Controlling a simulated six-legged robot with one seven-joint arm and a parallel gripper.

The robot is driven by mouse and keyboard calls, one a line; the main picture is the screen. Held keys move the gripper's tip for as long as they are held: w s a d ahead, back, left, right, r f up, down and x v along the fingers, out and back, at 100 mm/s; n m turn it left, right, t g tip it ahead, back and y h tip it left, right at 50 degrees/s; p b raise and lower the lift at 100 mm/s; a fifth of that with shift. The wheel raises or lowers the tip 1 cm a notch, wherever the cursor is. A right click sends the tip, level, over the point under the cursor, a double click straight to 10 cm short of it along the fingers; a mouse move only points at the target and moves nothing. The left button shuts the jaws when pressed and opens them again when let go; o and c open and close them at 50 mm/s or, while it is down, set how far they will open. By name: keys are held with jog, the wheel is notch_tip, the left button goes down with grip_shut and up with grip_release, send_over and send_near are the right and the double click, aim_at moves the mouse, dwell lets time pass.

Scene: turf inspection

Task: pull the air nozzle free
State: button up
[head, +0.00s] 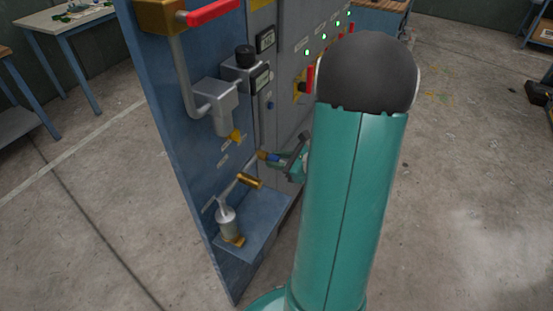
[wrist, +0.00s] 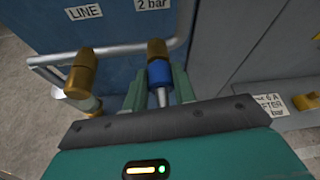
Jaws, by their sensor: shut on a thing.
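The air nozzle (wrist: 160,74) has a blue collar and a tapered silver tip pointing toward my wrist. A brass fitting (wrist: 157,48) sits at its far end, against the pipe under the "2 bar" label; the nozzle looks still seated in it. My gripper (wrist: 160,88) is shut on the nozzle, with one green finger on each side. In the head view my gripper (head: 283,158) is beside the panel's lower part, and the nozzle's small blue part (head: 273,157) shows at its left. The exact finger contact is partly hidden by the wrist housing.
A second brass fitting (wrist: 82,75) stands left of the nozzle under the "LINE" label. A grey pipe (wrist: 120,49) runs behind both. A shelf (head: 262,225) juts out below my gripper.

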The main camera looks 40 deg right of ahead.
jog(key=shift+s+d, duration=0.2)
jog(key=shift+s, duration=0.3)
jog(key=shift+s+d, duration=0.15)
jog(key=shift+s, duration=0.35)
jog(key=shift+s+d, duration=0.1)
jog(key=shift+s, duration=0.2)
jog(key=s, duration=0.1)
jog(key=s+d, duration=0.1)
jog(key=s, duration=0.2)
jog(key=shift+s+d, duration=0.3)
jog(key=shift+d, duration=0.05)
dwell(0.4)
